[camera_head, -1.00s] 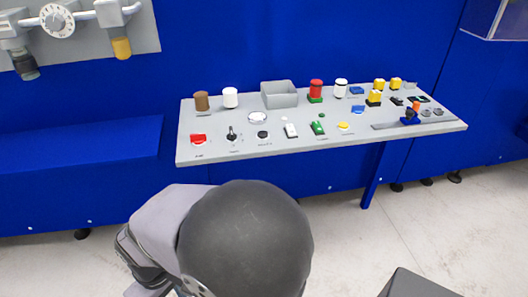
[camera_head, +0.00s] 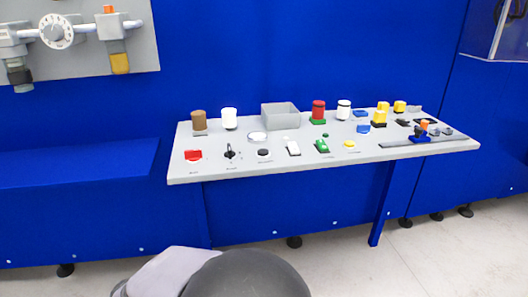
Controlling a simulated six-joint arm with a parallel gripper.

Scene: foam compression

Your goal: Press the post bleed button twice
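A grey sloped control panel (camera_head: 183,140) is mounted on the blue wall, with several buttons and knobs. The labels are too small to read, so I cannot tell which is the post bleed button. My gripper is not in view. Only part of my arm shows at the bottom, apart from the panel in the picture.
A valve unit (camera_head: 80,45) hangs at upper left. A clear case (camera_head: 492,30) juts out at upper right. The floor ahead is clear.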

